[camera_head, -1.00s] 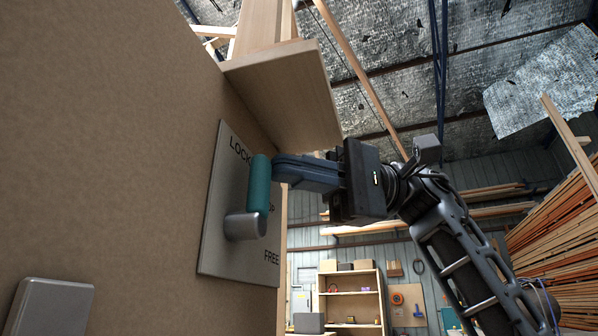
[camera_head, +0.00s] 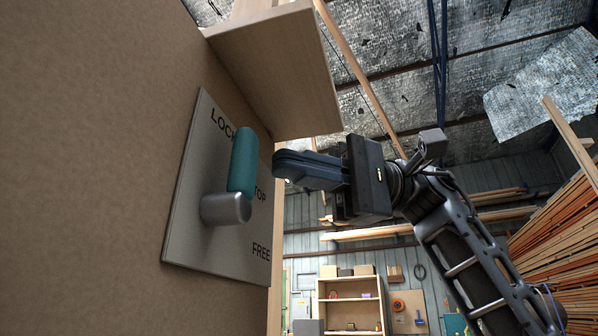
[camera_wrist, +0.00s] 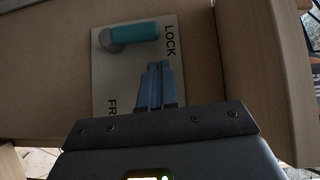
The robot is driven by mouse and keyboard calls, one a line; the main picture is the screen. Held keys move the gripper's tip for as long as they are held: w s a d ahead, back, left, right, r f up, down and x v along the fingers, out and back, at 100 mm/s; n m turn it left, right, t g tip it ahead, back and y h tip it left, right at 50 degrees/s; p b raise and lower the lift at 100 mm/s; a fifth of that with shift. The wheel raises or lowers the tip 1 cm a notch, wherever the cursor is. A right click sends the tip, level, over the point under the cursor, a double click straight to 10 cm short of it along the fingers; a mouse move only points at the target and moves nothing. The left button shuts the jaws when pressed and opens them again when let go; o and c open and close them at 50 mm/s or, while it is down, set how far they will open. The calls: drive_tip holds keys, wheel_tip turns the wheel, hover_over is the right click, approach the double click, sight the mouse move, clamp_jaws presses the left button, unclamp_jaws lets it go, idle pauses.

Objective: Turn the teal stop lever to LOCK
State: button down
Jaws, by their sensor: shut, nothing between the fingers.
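The teal stop lever (camera_head: 243,162) stands up from a grey metal pivot (camera_head: 226,208) on a light metal plate (camera_head: 190,235) fixed to a brown panel. The plate reads LOCK at the top, a partly covered STOP at the side and FREE at the bottom. The lever points up towards LOCK. My gripper (camera_head: 284,166) is shut and empty, to the right of the lever, with a gap between them. In the wrist view, the lever (camera_wrist: 135,32) lies beyond the fingertips (camera_wrist: 158,66), its end close to the word LOCK.
A wooden board (camera_head: 275,70) juts out from the panel above the plate, close over my gripper. Shelves (camera_head: 350,300) and stacked timber (camera_head: 560,230) stand far behind. Open room lies right of the panel.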

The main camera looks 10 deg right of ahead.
drive_tip(key=p+v, duration=0.1)
drive_tip(key=v, duration=0.9)
drive_tip(key=shift+w+d+f, duration=0.2)
drive_tip(key=shift+w+f, duration=0.1)
